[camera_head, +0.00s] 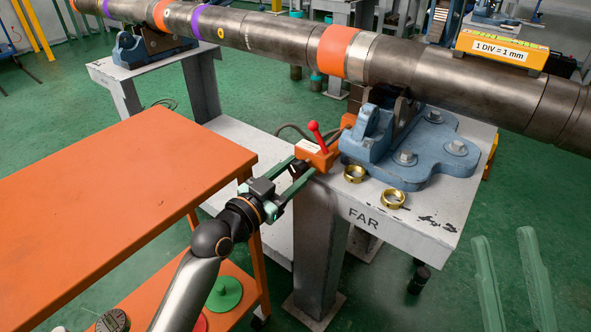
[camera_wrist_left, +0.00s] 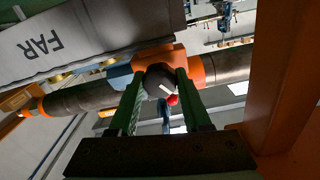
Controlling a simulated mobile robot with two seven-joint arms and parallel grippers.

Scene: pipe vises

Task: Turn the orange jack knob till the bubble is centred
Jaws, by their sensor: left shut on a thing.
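The orange jack (camera_head: 318,154), with a red lever, sits at the left edge of the stand marked FAR, beside the blue pipe vise (camera_head: 410,150). Its dark round knob, with a white mark, shows in the left wrist view (camera_wrist_left: 159,78). My left gripper (camera_head: 299,168) is shut on this knob, one green finger on each side. The yellow level (camera_head: 502,48), labelled "1 DIV = 1 mm", lies on top of the pipe (camera_head: 450,85); I cannot make out its bubble. My right gripper (camera_head: 504,238) shows only two green fingers at lower right, apart and empty.
An orange cart (camera_head: 110,200) stands to the left, close to my left arm. A second vise (camera_head: 145,47) holds the pipe at upper left. Green floor is open at lower right.

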